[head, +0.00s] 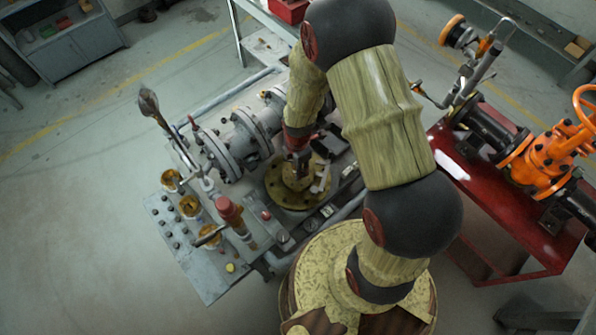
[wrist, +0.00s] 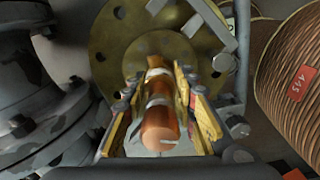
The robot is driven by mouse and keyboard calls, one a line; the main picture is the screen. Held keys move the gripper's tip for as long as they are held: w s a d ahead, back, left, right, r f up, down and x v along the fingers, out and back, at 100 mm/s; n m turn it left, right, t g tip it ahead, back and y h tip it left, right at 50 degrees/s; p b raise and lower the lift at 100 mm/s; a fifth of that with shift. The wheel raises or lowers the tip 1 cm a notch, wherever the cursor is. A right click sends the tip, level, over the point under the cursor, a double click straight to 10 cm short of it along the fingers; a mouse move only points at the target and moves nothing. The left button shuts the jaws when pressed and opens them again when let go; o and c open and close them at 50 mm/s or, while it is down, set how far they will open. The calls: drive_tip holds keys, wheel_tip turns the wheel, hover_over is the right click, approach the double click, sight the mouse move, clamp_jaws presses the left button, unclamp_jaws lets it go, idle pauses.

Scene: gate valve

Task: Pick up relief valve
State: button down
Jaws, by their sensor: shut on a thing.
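The relief valve (wrist: 160,118), as I take it, is a copper-coloured cylinder with pale metal bands, in the middle of the wrist view. My gripper (wrist: 164,98) is shut on it, with yellow-padded fingers on its left and right sides. A round brass flange (wrist: 118,32) with bolt holes lies beyond it. I cannot tell whether the valve touches the flange. In the head view my gripper (head: 298,158) points down over the brass flange (head: 283,191), and the valve is largely hidden there by my gripper and arm.
Grey flanged pipework (head: 243,140) stands close to the left of my gripper. A red-capped fitting (head: 229,210) and brass cups stand at the bench's front left. A pale metal lever (wrist: 220,32) sits by the flange. A red stand (head: 500,235) carries an orange valve (head: 548,160) at right.

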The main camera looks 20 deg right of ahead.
drive_tip(key=shift+w+r, duration=0.1)
drive_tip(key=shift+r, duration=0.3)
wheel_tip(320, 180, up, 2)
drive_tip(key=shift+r, duration=0.1)
drive_tip(key=w+a+r+p, duration=0.2)
drive_tip(key=w+a+r, duration=0.1)
drive_tip(key=a+r, duration=1)
drive_tip(key=shift+w+a+r+p, duration=0.15)
drive_tip(key=shift+a+r+p, duration=0.2)
drive_tip(key=shift+r, duration=0.45)
